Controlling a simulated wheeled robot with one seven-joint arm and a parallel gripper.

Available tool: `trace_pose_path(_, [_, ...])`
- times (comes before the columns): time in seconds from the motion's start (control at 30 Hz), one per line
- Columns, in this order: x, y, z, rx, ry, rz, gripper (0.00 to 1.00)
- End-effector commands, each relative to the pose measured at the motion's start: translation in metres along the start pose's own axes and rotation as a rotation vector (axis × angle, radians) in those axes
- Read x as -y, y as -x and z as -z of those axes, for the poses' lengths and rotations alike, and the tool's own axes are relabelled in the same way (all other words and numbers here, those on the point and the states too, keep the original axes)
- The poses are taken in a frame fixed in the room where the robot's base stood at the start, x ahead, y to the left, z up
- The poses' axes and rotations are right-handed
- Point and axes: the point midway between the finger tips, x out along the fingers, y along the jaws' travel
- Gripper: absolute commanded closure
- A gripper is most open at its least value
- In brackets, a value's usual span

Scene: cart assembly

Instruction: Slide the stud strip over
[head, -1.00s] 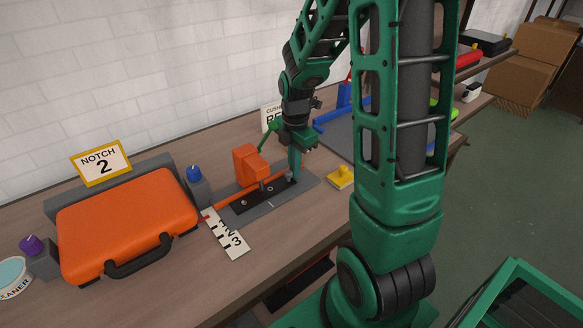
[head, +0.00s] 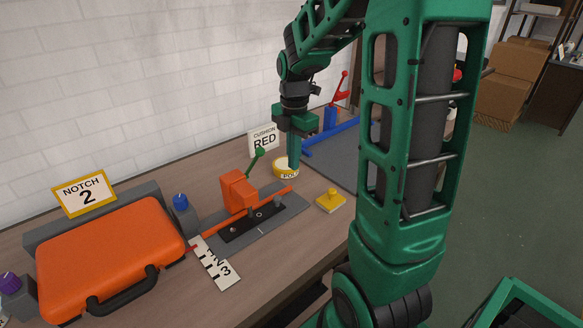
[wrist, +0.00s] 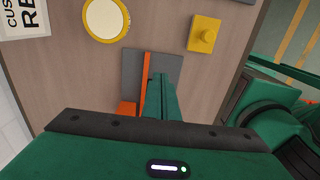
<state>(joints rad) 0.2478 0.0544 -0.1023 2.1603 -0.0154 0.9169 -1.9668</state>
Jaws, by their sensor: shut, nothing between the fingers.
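The stud strip (head: 238,229) is a dark flat bar with small round studs, lying on a grey base plate (head: 262,231) in the head view. An orange clamp (head: 237,191) with a green lever stands over it, beside a thin orange rail. A white scale numbered 1 to 3 (head: 214,263) lies at the strip's left end, near a red pointer. A sign (head: 85,193) reads NOTCH 2. My gripper (head: 293,166) is shut and empty, raised above the plate's far right end. In the wrist view, my fingers (wrist: 161,78) hide the strip.
An orange case (head: 105,245) lies left of the plate. A yellow block (head: 330,201) and a yellow tin (head: 281,168) are on the right. A CUSHION RED sign (head: 264,141) stands behind. A blue knob (head: 181,202) sits near the case.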

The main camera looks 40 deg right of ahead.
Motion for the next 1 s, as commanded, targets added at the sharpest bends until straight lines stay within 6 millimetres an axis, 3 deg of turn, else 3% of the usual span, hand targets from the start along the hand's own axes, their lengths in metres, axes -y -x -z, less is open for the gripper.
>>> trace_pose_path(0.33, [0.001,0.002,0.001,0.000,-0.003,0.000,1.00])
trace_pose_path(0.47, [0.009,0.005,0.001,0.003,-0.080,-0.002,1.00])
trace_pose_path(0.67, [0.051,0.019,0.005,0.011,-0.458,-0.004,1.00])
trace_pose_path(1.0, [0.145,0.030,0.020,0.011,-1.320,-0.007,1.00])
